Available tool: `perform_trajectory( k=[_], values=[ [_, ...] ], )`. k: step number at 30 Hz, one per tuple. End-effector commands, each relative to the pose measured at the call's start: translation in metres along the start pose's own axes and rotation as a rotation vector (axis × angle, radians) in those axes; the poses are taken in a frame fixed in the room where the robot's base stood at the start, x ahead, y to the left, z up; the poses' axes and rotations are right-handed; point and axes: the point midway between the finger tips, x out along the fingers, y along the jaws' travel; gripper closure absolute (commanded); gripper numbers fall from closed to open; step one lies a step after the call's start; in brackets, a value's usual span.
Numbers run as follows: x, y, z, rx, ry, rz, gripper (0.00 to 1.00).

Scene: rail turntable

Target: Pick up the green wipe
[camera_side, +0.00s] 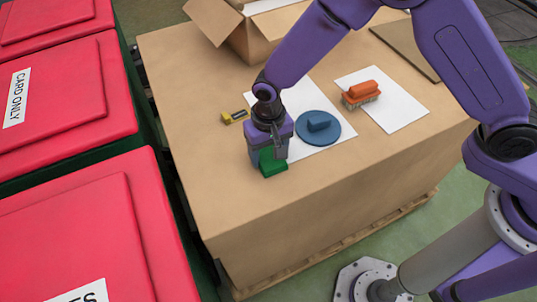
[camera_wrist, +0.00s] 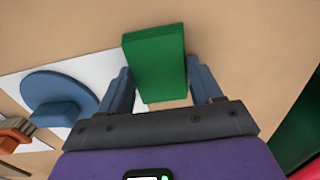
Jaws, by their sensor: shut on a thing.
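The green wipe (camera_side: 273,165) is a green block near the front left of the cardboard-coloured work surface. My gripper (camera_side: 268,152) points down over it in the side view. In the wrist view the green wipe (camera_wrist: 157,62) lies between the two blue-grey fingers of my gripper (camera_wrist: 160,88), which are shut on it. Whether the wipe touches the surface or is just above it I cannot tell.
A blue disc with a raised grip (camera_side: 318,127) sits on a white sheet beside the gripper. An orange brush (camera_side: 362,93) lies on another white sheet (camera_side: 405,108). A yellow-black item (camera_side: 234,117) lies behind the gripper. Red-lidded bins (camera_side: 70,90) stand left.

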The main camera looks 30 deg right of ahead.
Motion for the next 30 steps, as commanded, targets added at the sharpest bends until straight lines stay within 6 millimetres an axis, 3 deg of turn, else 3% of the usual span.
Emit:
perform_trajectory(
  k=[8,14,25,30],
  values=[
    [-0.007,0.000,0.000,0.000,0.001,-0.001,0.64],
    [-0.033,-0.001,-0.001,0.000,0.004,-0.004,0.64],
    [-0.094,0.034,0.039,0.001,0.003,-0.004,0.64],
    [-0.108,0.058,0.066,-0.001,0.002,-0.002,0.64]
  ],
)
